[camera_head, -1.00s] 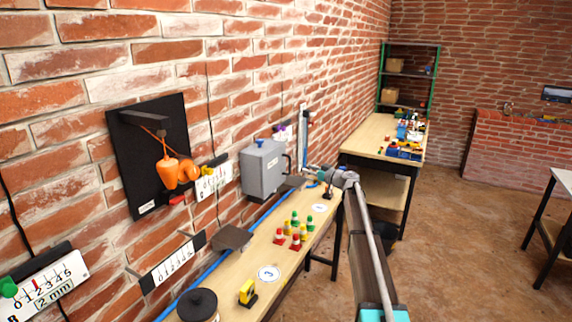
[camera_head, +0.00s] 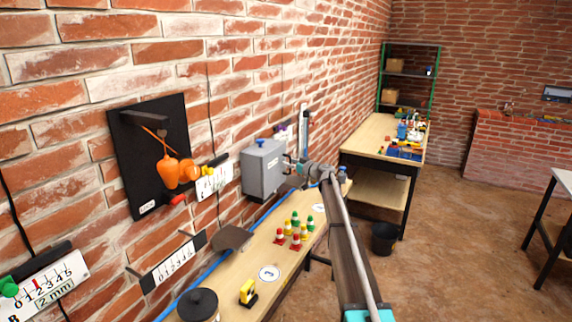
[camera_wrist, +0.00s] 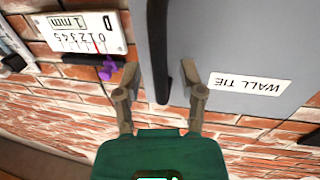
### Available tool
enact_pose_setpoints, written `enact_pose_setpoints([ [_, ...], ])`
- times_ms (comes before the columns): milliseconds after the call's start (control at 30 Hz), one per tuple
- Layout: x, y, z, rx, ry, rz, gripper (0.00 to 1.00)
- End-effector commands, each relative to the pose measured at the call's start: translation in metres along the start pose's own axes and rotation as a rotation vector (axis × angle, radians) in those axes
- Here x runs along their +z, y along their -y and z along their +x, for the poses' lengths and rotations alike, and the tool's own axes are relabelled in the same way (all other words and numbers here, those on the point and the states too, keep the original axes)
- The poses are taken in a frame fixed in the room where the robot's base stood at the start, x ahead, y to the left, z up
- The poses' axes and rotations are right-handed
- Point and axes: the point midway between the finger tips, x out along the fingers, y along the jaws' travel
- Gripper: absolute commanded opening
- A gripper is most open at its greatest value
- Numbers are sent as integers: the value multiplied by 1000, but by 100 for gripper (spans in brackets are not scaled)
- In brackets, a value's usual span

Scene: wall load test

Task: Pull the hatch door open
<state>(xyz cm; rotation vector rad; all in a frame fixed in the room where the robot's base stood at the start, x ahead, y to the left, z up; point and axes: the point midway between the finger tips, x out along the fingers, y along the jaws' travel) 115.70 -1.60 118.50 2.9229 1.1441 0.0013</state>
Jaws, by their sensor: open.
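The hatch is a grey box (camera_head: 263,170) fixed to the brick wall, with a blue knob on top. In the wrist view its grey door (camera_wrist: 230,40) fills the upper right and bears a "WALL TIE" label. A black bar handle (camera_wrist: 160,50) runs down the door's edge. My gripper (camera_wrist: 163,82) is open, its two fingers on either side of the handle's lower end. I cannot tell whether they touch it. In the head view my gripper (camera_head: 294,162) is at the front face of the box. The door looks shut.
A scale plate (camera_wrist: 88,32) with a purple clip is beside the door. Open floor (camera_head: 460,245) lies to the right.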

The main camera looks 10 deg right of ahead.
Motion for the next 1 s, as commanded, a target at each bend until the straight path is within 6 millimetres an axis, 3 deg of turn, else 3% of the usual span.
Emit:
enact_pose_setpoints([
  [200,0,0,0,0,0,0,51],
  [400,0,-1,-1,1,0,0,14],
  [500,0,-1,-1,1,0,0,0],
  [733,0,-1,-1,2,0,0,0],
  [767,0,16,14,-2,0,0,0],
  [1000,0,1,-2,8,0,0,0],
])
